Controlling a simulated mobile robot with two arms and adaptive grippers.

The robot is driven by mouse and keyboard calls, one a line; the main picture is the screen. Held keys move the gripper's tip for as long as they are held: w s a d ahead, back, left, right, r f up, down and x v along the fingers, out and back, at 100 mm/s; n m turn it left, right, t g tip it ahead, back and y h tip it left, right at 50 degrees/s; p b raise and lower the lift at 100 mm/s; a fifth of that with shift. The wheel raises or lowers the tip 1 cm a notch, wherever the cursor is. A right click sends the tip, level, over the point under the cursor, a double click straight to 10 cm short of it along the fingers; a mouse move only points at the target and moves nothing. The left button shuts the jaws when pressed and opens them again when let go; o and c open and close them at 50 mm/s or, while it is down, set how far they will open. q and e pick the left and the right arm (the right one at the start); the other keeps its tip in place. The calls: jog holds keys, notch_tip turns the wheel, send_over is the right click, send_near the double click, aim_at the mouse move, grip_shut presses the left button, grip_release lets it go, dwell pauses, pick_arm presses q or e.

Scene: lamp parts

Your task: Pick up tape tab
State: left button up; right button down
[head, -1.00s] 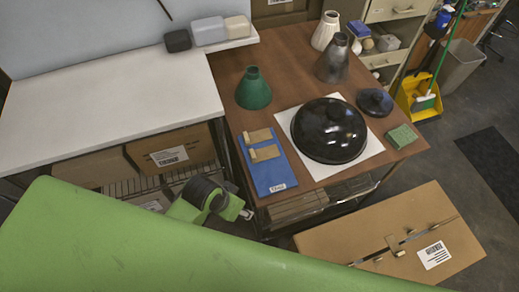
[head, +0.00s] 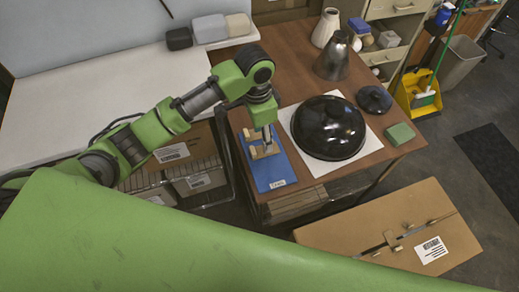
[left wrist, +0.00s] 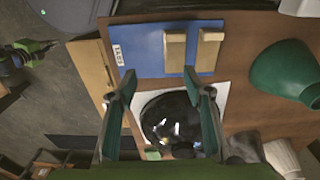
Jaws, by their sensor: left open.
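Two beige tape tabs lie on the blue mat (head: 275,172), which carries a white label. In the left wrist view the tabs, one (left wrist: 175,50) and another (left wrist: 209,48), lie side by side on the blue mat (left wrist: 143,50). My left gripper (head: 267,147) points down above the tabs and partly hides them in the head view. In the left wrist view its two fingers (left wrist: 160,88) are spread, with nothing between them. The nearer tab lies just beyond the fingertips.
A black dome (head: 328,127) sits on a white sheet right of the mat. A black lid (head: 374,99), a green block (head: 399,134) and a dark grey cone (head: 331,60) stand around it. A green cone (left wrist: 286,75) shows in the wrist view. A cardboard box (head: 395,235) lies in front.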

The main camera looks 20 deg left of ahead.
pick_arm(q)
notch_tip(320, 180, up, 3)
jog(key=w+a, duration=0.2)
jog(key=p, duration=0.1)
send_over(254, 150)
jog(key=shift+y, duration=0.4)
jog(key=f, duration=0.8)
jog(key=shift+w+d+f, duration=0.2)
jog(key=shift+w+d, duration=0.05)
jog(key=shift+w, duration=0.05)
jog(key=f, duration=0.1)
jog(key=f+p, duration=0.1)
jog(key=f, duration=0.2)
jog(key=shift+s+a+f, duration=0.1)
jog(key=shift+s+a, duration=0.1)
jog(key=shift+a, duration=0.05)
jog(key=shift+f, duration=0.55)
jog(key=c, duration=0.8)
